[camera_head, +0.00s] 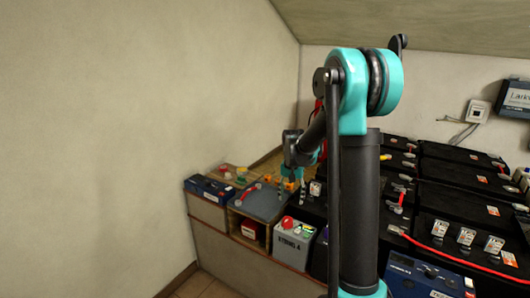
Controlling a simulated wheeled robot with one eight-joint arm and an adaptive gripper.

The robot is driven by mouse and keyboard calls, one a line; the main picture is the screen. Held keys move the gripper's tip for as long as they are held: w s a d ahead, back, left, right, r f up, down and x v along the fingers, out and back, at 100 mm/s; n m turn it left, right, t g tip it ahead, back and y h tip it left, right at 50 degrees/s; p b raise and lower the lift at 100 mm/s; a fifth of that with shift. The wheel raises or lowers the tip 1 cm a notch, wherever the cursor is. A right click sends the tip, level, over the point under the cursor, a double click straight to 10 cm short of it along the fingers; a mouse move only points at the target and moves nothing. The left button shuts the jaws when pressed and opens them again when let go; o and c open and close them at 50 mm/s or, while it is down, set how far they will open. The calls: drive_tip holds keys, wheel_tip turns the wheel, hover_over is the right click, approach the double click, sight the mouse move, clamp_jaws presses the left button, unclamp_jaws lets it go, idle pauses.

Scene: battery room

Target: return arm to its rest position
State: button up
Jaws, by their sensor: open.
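My arm (358,210) rises on the right of the middle and bends at a teal elbow joint (352,95). Its forearm (312,140) slants down and away to the left. My gripper (291,191) points down above the battery bench, near a grey-topped box (262,204). The fingers are small in the view but stand apart, with nothing seen between them. I cannot tell how high they are above the bench. My upper arm hides part of the bench behind it.
A grey battery (293,245), a dark blue unit (210,190) and small coloured parts stand at the left of the bench. Large black batteries (456,195) with red cables fill the right. A blue charger (425,275) is at front right. The left wall (130,130) is bare.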

drive_tip(key=s+d+f+n+t, duration=0.1)
drive_tip(key=s+d+n+t, duration=0.1)
drive_tip(key=s, duration=1.1)
drive_tip(key=s+d+f+n+t, duration=0.1)
drive_tip(key=s+n, duration=0.1)
drive_tip(key=s, duration=1.2)
drive_tip(key=shift+s+d+n+t, duration=0.15)
drive_tip(key=shift+d+n+t, duration=0.15)
drive_tip(key=shift+d+t, duration=0.1)
drive_tip(key=shift+f, duration=0.1)
drive_tip(key=shift+c, duration=0.3)
